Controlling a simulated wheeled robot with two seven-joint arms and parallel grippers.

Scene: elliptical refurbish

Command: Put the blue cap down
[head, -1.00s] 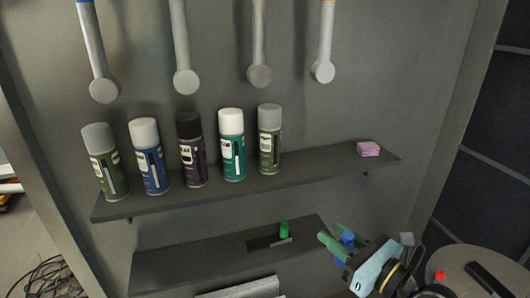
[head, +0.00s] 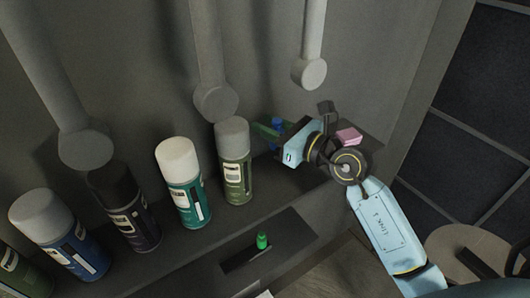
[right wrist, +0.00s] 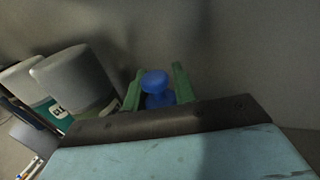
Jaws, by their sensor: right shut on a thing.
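The blue cap (head: 278,125) is between the green fingers of my right gripper (head: 268,131), above the upper shelf (head: 290,173). The gripper is shut on it, just right of the olive-green spray can. In the right wrist view the blue cap (right wrist: 156,84) shows clearly, with a rounded top, between the two green fingertips (right wrist: 158,90). In the head view it is partly hidden by the gripper body. I cannot tell whether the cap touches the shelf. My left gripper is not in view.
Several spray cans stand on the upper shelf; the olive-green one (head: 234,165) is nearest the gripper. A pink block (head: 348,136) lies right of my gripper. A green cap (head: 262,241) stands on the lower shelf (head: 215,270). Grey-headed tools (head: 309,72) hang above.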

